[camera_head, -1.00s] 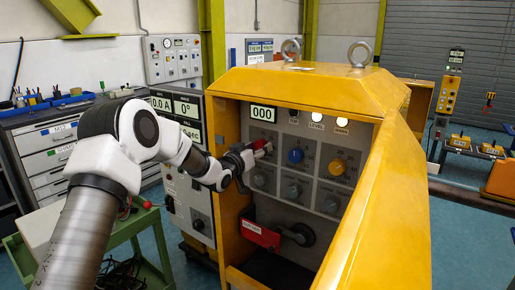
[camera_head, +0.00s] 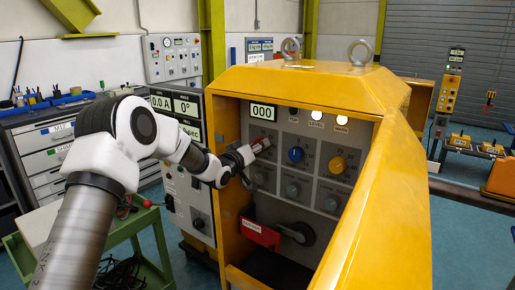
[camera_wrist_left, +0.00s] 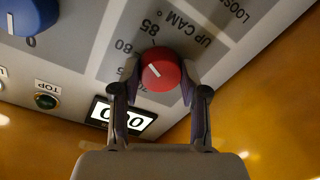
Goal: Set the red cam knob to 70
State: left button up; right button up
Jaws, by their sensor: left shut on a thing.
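The red cam knob (camera_wrist_left: 162,70) sits between the two fingers of my left gripper (camera_wrist_left: 159,82) in the left wrist view. The fingers are shut on its sides. The 85 and 80 marks read clearly; the lower marks are partly hidden by a finger. In the head view my left gripper (camera_head: 262,146) is at the panel's upper left dial and mostly hides the knob. My right gripper is not in view.
A blue knob (camera_head: 296,155) and a yellow knob (camera_head: 337,165) are to the right. Grey knobs (camera_head: 292,190) sit below. A display (camera_head: 263,112) reads 000. The yellow housing (camera_head: 229,150) frames the panel.

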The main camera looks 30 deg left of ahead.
pick_arm(q)
jog(key=n+h+p, duration=0.1)
jog(key=n+p, duration=0.2)
jog(key=n, duration=0.8)
jog(key=n+h+p, duration=0.1)
jog(key=n+p, duration=0.2)
jog(key=n, duration=0.7)
jog(key=shift+a+r+n+g, duration=0.15)
jog(key=shift+n+g, duration=0.25)
dwell(0.3)
jog(key=o, duration=1.1)
jog(key=shift+o, duration=0.2)
